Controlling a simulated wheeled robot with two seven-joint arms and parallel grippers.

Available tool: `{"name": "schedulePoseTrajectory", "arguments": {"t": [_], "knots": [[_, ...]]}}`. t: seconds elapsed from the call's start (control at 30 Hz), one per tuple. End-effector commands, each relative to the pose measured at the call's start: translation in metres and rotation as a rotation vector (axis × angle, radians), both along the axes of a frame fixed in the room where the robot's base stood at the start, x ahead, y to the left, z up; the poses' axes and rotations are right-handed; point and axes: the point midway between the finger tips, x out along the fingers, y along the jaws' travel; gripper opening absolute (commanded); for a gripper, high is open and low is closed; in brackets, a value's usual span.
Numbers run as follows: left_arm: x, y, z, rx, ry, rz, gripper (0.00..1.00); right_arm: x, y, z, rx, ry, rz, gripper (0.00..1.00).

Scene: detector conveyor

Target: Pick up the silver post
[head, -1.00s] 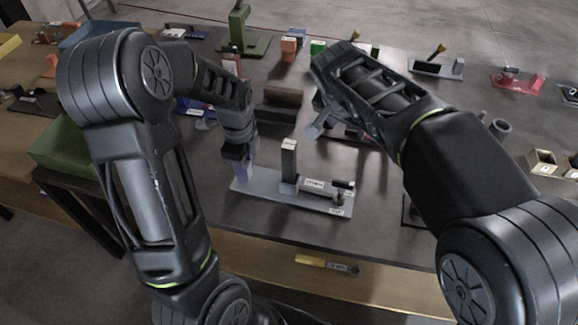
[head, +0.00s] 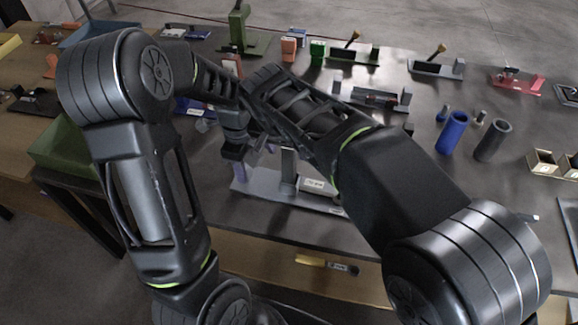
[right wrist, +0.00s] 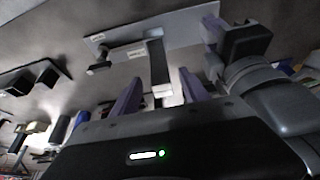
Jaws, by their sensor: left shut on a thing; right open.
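The silver post (head: 289,163) stands upright on a flat grey base (head: 262,188). It also shows in the right wrist view (right wrist: 158,64). My left gripper (head: 237,172) is shut at the left end of the base; its exact contact is hidden. It also shows in the right wrist view (right wrist: 211,32). My right gripper (right wrist: 160,94) is open, with the post's end in the gap between its purple fingers and no visible contact. In the head view, my right arm partly covers it.
A small labelled block (head: 318,187) sits on the base right of the post. A blue cylinder (head: 453,132) and a dark grey cylinder (head: 492,140) stand to the right. Other fixtures, such as a green stand (head: 239,30), line the back. The right front is partly covered by my arm.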

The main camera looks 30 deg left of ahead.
Motion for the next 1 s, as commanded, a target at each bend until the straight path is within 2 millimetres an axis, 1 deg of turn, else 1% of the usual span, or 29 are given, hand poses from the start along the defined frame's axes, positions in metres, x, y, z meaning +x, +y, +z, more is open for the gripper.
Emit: {"name": "schedulePoseTrajectory", "arguments": {"t": [0.03, 0.1, 0.2, 0.53, 0.63, 0.9, 1.0], "knots": [[0.000, 0.000, 0.000, 0.000, 0.000, 0.000, 0.00, 0.003, 0.001, -0.010, -0.002, 0.001, -0.001, 0.53], [0.000, 0.000, 0.000, 0.000, 0.000, 0.000, 0.00, 0.007, 0.002, -0.019, -0.002, 0.001, -0.001, 0.53], [0.000, 0.000, 0.000, 0.000, 0.000, 0.000, 0.00, 0.011, 0.003, -0.027, 0.000, 0.000, 0.000, 0.53], [0.000, 0.000, 0.000, 0.000, -0.001, -0.001, 0.00, 0.011, 0.004, -0.028, 0.001, -0.001, 0.000, 0.53], [0.000, 0.000, 0.000, 0.000, -0.001, -0.001, 0.00, 0.013, 0.004, -0.033, -0.001, 0.000, 0.000, 0.53], [0.000, 0.000, 0.000, 0.000, -0.001, -0.001, 0.00, 0.026, 0.008, -0.068, -0.001, 0.001, 0.000, 0.53], [0.000, 0.000, 0.000, 0.000, -0.001, -0.001, 0.00, 0.029, 0.010, -0.075, 0.001, -0.001, 0.000, 0.53]]}}
